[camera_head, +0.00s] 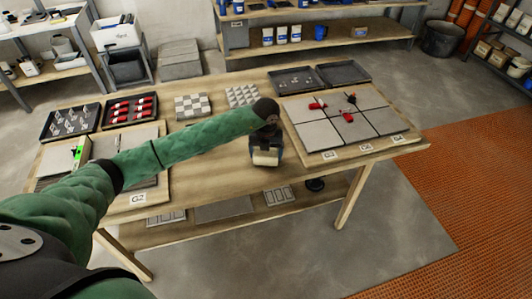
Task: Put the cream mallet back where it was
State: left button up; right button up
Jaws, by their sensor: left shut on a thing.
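My left arm reaches in from the left across the wooden table (221,177). My left gripper (266,147) is over the middle of the table near its front edge. It is shut on the cream mallet (265,158), whose pale block-shaped head shows below the gripper. The rest of the mallet is hidden by the gripper, and I cannot tell whether the head touches the tabletop. My right gripper is not in view.
Right of the gripper is a board of grey tiles (367,128) with red pieces (347,117) on it. Dark trays (296,80) stand behind it. At left are a tray of red pieces (131,109) and a tile board labelled G2 (138,199). Tabletop around the gripper looks clear.

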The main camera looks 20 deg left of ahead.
pick_arm(q)
jog(key=shift+f, duration=0.3)
jog(key=o, duration=1.2)
jog(key=shift+o, duration=0.2)
